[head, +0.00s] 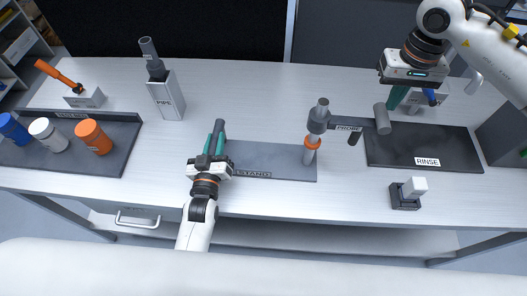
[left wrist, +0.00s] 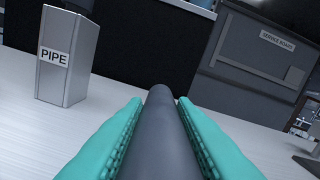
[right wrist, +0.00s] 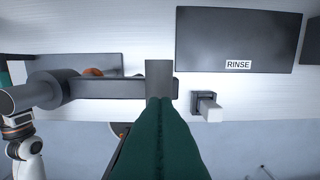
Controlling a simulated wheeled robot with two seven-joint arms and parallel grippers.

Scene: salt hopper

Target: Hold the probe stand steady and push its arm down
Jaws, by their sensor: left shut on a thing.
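The probe stand has a flat dark base (head: 270,160) marked STAND on the white table. My left gripper (head: 214,145) is shut on a dark grey upright handle (head: 219,130) at the base's left end; the handle (left wrist: 160,130) lies between the teal fingers in the left wrist view. My right gripper (head: 394,102) is shut and empty, near the arm's end. In the right wrist view its fingertips (right wrist: 160,100) overlap the arm's end pad (right wrist: 158,75); contact is unclear.
A RINSE tray (head: 450,145) lies right of the stand. A small black block with a white top (head: 405,195) stands in front. A PIPE holder (head: 166,97) stands at back left.

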